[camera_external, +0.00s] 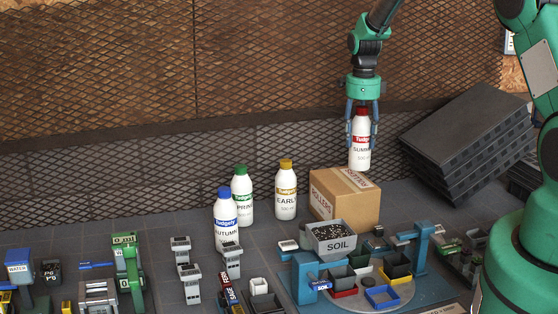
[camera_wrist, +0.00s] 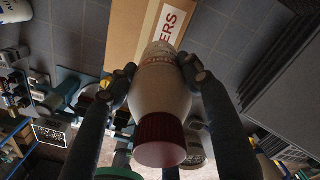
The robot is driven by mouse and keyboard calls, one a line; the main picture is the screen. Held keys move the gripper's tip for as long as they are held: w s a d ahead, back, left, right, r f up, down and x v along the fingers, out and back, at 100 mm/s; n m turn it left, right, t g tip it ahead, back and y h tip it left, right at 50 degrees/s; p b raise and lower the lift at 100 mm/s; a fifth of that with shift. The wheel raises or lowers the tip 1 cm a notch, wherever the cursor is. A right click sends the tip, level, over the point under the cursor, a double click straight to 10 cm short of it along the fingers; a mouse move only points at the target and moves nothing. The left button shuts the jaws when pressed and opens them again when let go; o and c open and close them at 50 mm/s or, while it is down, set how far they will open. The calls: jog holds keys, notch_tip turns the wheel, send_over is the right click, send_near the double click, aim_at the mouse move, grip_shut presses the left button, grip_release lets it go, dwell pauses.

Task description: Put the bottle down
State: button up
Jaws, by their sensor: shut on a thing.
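The bottle hangs upright in the external view, above or behind the right part of a cardboard box (camera_external: 345,199). In the wrist view my gripper's fingers (camera_wrist: 160,85) clasp the bottle (camera_wrist: 160,92) from both sides, its red cap nearest the camera. The cardboard box (camera_wrist: 125,35) shows beyond it. I cannot tell whether the bottle's base touches anything; it looks held in the air.
Bottles with yellow (camera_external: 286,190), green (camera_external: 242,195) and blue (camera_external: 227,220) caps stand left of the box. A soil bin (camera_external: 332,238) stands in front of it. Dark stacked trays (camera_external: 470,140) lean at right. Grey table is clear between the box and the trays.

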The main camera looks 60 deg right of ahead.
aim_at(364, 106)
jog(key=shift+f, duration=1.7)
jog(key=shift+f, duration=0.15)
jog(key=o, duration=1.7)
notch_tip(364, 106, up, 12)
jog(key=shift+r, duration=0.1)
